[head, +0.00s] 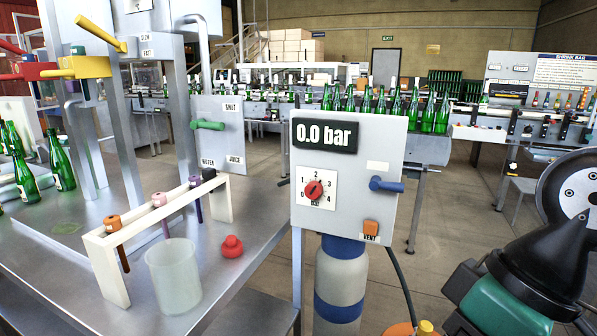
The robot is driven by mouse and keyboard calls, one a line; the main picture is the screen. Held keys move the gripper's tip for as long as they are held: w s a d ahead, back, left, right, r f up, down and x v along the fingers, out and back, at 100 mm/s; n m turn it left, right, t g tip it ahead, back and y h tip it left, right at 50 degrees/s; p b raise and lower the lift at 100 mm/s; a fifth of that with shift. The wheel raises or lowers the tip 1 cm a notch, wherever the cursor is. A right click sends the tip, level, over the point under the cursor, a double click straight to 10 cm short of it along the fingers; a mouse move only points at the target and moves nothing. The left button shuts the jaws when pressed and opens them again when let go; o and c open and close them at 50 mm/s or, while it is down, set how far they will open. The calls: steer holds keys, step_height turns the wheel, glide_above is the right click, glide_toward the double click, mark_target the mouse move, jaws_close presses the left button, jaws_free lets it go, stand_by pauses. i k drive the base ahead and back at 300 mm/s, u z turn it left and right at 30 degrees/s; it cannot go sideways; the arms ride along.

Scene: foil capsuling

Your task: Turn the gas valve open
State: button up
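A grey panel box (347,222) stands at centre with a black display reading 0.0 bar. On its right side is a blue lever handle (386,185), lying roughly level; no label for it is readable. The panel also carries a red knob (314,190) on a dial numbered 0 to 4 and an orange button (370,227) marked VENT. A gas cylinder (341,275) with blue bands stands below the panel; its top is hidden behind the box. I cannot make out my gripper's fingers anywhere in this view.
A steel table (250,215) at left bears a white rack (108,270), a clear beaker (174,276) and a red stopper (231,246). A green lever (207,125) is on another box. A dark hose hangs right of the cylinder. Green and black machinery fills the lower right.

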mark_target(376, 183)
steer(key=k, duration=1)
steer(key=u, duration=1.1)
steer(key=i, duration=0.95)
steer(key=z, duration=1.6)
steer(key=i, duration=0.35)
steer(key=u, duration=0.1)
